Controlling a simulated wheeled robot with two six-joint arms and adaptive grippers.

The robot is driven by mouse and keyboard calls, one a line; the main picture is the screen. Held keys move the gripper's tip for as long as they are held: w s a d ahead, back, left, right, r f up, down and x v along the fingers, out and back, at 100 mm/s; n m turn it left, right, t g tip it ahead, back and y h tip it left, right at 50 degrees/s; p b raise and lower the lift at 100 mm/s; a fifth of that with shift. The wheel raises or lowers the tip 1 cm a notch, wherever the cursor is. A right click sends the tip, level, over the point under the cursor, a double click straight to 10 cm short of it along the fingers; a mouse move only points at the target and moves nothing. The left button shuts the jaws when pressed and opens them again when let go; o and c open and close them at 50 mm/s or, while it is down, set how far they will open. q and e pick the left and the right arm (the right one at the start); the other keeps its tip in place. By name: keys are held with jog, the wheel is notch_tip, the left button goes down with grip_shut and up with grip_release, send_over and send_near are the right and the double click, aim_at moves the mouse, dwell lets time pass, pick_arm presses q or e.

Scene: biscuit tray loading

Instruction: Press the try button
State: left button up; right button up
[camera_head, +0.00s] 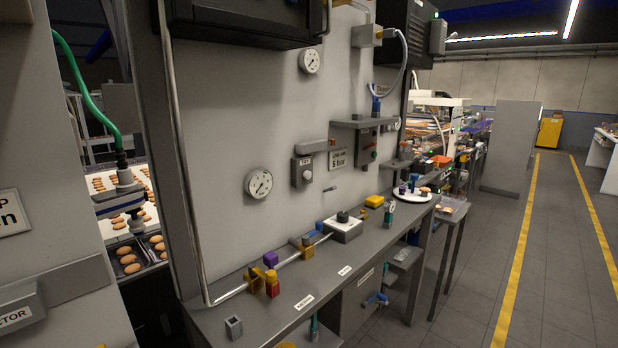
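No button can be read for certain as the try button. A small grey wall box (302,172) with a pale round knob (307,174) is mounted on the panel; its small label is too blurred to read. A second wall box (367,147) to its right carries small green and red spots. On the bench, a white box (343,229) has a dark round cap (342,216) on top. Neither of my grippers shows in this view.
The grey bench (240,303) holds small coloured fittings along a pipe, a yellow block (374,201) and a white plate (413,197). Gauges (259,183) hang on the wall panel. Biscuits lie at left under a green-hosed tool (121,200). The floor (480,243) at right is clear.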

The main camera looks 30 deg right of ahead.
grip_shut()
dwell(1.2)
